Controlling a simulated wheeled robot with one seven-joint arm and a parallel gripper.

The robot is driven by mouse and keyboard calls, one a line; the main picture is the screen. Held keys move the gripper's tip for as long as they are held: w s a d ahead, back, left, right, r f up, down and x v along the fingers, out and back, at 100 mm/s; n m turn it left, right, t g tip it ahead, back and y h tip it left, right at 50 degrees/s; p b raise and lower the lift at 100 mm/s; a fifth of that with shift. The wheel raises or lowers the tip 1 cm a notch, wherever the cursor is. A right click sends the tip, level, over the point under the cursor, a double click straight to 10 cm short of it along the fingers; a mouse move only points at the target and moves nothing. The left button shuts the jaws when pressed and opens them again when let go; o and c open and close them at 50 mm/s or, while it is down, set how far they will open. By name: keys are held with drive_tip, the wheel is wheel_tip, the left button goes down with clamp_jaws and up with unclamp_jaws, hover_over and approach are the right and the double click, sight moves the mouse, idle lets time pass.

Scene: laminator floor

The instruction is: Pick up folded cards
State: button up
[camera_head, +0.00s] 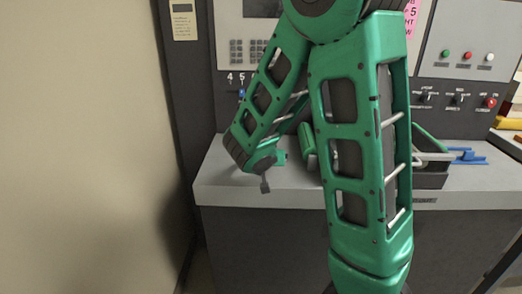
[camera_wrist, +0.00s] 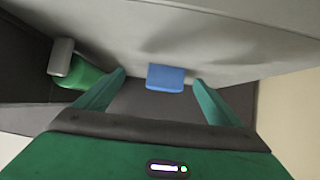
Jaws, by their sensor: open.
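My gripper (camera_wrist: 160,76) is open in the wrist view, its two green fingers spread apart. A small blue flat piece (camera_wrist: 165,84) shows between and beyond the fingertips, near the grey surface; no finger touches it visibly. I cannot tell whether it is a folded card. In the head view, my forearm reaches down and left over the grey machine top (camera_head: 227,182), and my fingers are largely hidden. No stack of folded cards can be clearly made out in either view.
A green rounded part with a grey end (camera_wrist: 80,72) lies left of the fingers. Blue pieces (camera_head: 467,156) sit on the machine top at right. The control panel (camera_head: 462,60) stands behind, and a beige wall (camera_head: 85,150) is at left.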

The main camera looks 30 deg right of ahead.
drive_tip(key=w+t, duration=0.2)
drive_tip(key=w, duration=0.1)
drive_tip(key=shift+r+h, duration=0.15)
drive_tip(key=shift+h, duration=0.15)
drive_tip(key=shift+w+d, duration=0.15)
drive_tip(key=shift+w, duration=0.15)
drive_tip(key=x, duration=0.5)
drive_tip(key=shift+d, duration=0.1)
drive_tip(key=x, duration=0.3)
drive_tip(key=r+x, duration=0.1)
drive_tip(key=shift+w+d+f, duration=0.15)
drive_tip(key=shift+w+d, duration=0.05)
drive_tip(key=shift+d, duration=0.15)
drive_tip(key=shift+w+d+f, duration=0.15)
drive_tip(key=shift+w+d, duration=0.05)
drive_tip(key=shift+w, duration=0.2)
drive_tip(key=c, duration=1.3)
